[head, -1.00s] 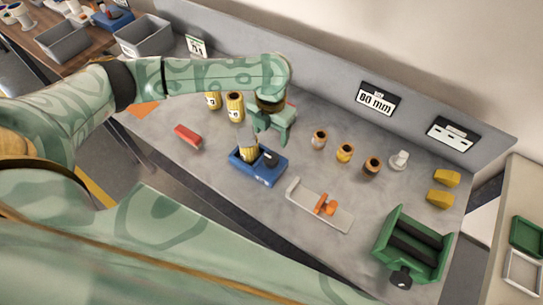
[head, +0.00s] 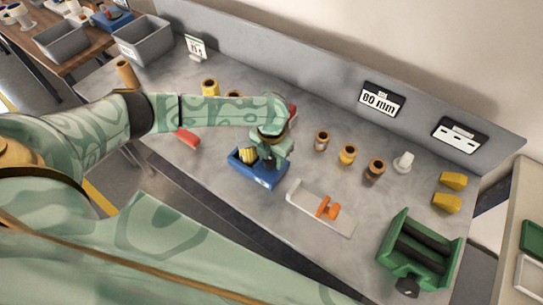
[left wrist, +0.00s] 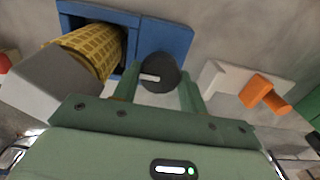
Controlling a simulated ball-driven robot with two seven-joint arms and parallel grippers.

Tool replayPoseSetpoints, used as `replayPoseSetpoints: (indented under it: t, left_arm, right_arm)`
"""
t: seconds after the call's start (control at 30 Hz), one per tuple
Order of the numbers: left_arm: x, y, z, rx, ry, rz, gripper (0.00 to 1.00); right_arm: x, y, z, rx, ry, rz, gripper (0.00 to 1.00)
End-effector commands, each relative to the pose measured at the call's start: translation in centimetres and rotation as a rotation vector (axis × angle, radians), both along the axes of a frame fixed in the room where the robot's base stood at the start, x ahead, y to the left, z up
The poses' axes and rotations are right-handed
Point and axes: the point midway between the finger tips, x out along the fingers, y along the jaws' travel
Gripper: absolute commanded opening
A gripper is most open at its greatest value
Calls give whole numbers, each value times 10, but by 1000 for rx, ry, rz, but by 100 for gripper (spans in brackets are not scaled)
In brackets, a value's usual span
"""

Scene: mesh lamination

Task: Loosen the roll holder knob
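The blue roll holder (head: 248,176) stands on the grey bench. A yellow mesh roll (head: 247,155) sits in it; the roll also shows in the left wrist view (left wrist: 92,50). The round black knob (left wrist: 160,73) with a white mark is on the holder, seen in the left wrist view. My left gripper (head: 272,160) is over the holder, one finger on each side of the knob. The fingertips are level with the knob's edges; I cannot tell whether they press on it. In the head view the gripper hides the knob. My right gripper is not in view.
A light grey tray with an orange handle (head: 327,208) lies right of the holder. A green roller device (head: 418,250) stands at the bench's right end. Several small rolls (head: 348,154) stand behind. A red object (head: 187,137) lies left, partly behind my arm.

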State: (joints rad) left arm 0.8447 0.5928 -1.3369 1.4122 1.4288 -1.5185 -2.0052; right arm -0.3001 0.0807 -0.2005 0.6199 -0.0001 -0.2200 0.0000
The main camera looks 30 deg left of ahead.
Motion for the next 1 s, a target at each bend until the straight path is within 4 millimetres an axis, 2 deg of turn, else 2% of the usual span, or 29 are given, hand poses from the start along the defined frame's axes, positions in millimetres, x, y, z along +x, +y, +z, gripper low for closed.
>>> replayPoseSetpoints:
  t: [0.03, 0.07, 0.47, 0.67, 1.0]
  left_arm:
    - [0, 0, 0, 0, 0, 0, 28]
    - [0, 0, 0, 0, 0, 0, 20]
    - [0, 0, 2, 1, 0, 50, 20]
    - [0, 0, 5, 0, 0, 170, 20]
    - [1, 0, 5, -1, -1, 480, 20]
  right_arm:
    - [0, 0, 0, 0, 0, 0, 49]
    - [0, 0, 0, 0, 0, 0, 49]
    - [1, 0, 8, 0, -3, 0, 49]
    - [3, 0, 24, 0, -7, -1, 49]
    - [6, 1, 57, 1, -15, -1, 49]
